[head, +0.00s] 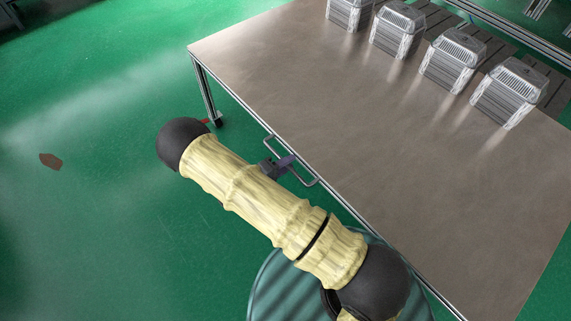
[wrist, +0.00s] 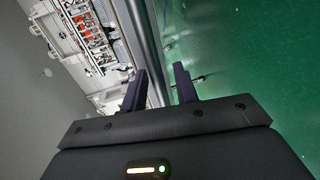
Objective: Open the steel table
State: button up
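The steel table (head: 330,120) has a brushed grey-brown top and a metal frame. A thin bar handle (head: 306,182) sticks out from its long near edge. My gripper (head: 285,164) is at this handle, beside the table edge; my arm hides part of the view. In the wrist view, the two dark fingers of my gripper (wrist: 160,88) stand apart. A grey bar (wrist: 148,40), seemingly the handle, runs down between them. I cannot tell whether either finger touches it.
Several clear-lidded, ribbed metallic containers (head: 453,62) stand along the far side of the tabletop. A table leg (head: 206,92) stands at the left corner. The green floor (head: 90,90) to the left is open, with a small brown patch (head: 51,161).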

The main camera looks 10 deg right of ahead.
jog(key=shift+a, duration=0.1)
jog(key=p+v, duration=0.2)
jog(key=v, duration=1.5)
jog(key=shift+s, duration=0.2)
jog(key=w+r+m+t+y, duration=0.1)
jog(key=w+r+y, duration=0.25)
jog(key=w, duration=0.35)
jog(key=w+r+m+y, duration=0.2)
jog(key=w+r+y, duration=0.15)
jog(key=w, duration=0.35)
jog(key=w+d+r+y, duration=0.3)
jog(key=d+r+y, duration=0.15)
jog(key=r, duration=0.25)
jog(key=s+d+r+m+g, duration=0.1)
jog(key=s+d+r+g, duration=0.1)
jog(key=s+d, duration=0.3)
jog(key=s+d+r+m+g+y, duration=0.1)
jog(key=s+d+r+g, duration=0.1)
jog(key=s+d+r, duration=0.2)
jog(key=s+d+r+m+g+y, duration=0.1)
jog(key=s+d+r+g, duration=0.1)
jog(key=s+d, duration=0.6)
jog(key=shift+s+d+r, duration=0.1)
jog(key=shift+s+r, duration=0.15)
jog(key=shift+s, duration=0.65)
jog(key=shift+s+d+r, duration=0.1)
jog(key=shift+s+r, duration=0.2)
jog(key=shift+s, duration=0.65)
